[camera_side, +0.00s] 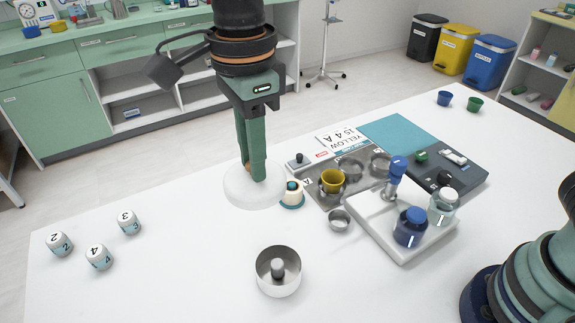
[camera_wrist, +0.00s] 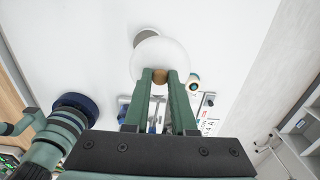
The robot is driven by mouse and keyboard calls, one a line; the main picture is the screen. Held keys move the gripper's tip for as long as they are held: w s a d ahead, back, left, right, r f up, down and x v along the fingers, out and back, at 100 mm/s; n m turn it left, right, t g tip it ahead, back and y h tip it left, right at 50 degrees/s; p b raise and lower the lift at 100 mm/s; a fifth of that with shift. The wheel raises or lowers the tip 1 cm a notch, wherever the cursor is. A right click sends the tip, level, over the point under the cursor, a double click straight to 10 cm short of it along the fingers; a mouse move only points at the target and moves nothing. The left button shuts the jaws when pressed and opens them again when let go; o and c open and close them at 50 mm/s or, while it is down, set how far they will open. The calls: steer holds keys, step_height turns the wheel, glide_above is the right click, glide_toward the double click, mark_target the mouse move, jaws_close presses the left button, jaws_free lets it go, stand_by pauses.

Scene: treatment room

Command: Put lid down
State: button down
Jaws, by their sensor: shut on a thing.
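The lid is a pale, see-through round disc (camera_side: 243,194) with a small brown knob (camera_wrist: 160,76). My gripper (camera_side: 255,176) points down with its fingers closed on the knob. In the wrist view the lid (camera_wrist: 160,52) spreads out beyond my fingertips (camera_wrist: 160,78). The lid looks level and is at or close above the white table; I cannot tell whether it touches. A grey round shape (camera_wrist: 146,37) shows partly behind the lid's far edge, and I cannot tell what it is.
A cream and teal item (camera_side: 292,196) stands close right of the lid. A steel bowl (camera_side: 278,286) is in front. Numbered jars (camera_side: 98,257) are at left, with bare table between.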

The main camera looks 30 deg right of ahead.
steer(key=w+a+f, duration=0.2)
steer(key=w+f, duration=0.2)
steer(key=w, duration=0.5)
steer(key=f, duration=1.9)
steer(key=shift+w+a+f, duration=0.1)
steer(key=shift+w+f, duration=0.1)
steer(key=shift+f, duration=0.1)
steer(key=c, duration=0.7)
jaws_free()
steer(key=shift+c, duration=0.2)
